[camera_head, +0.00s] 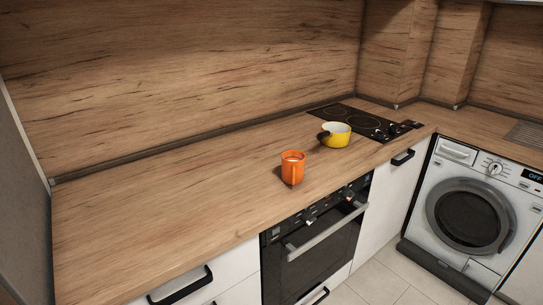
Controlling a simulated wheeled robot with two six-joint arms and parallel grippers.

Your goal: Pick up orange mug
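The orange mug (292,172) stands upright on the wooden countertop (170,205), near its front edge and above the oven. Nothing touches the mug. Neither of my grippers is in the head view.
A yellow pot (337,136) with a dark handle stands behind and right of the mug, by the black hob (358,120). The oven (312,245) and washing machine (470,215) are below. The counter left of the mug is clear. The splashback (180,70) rises behind.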

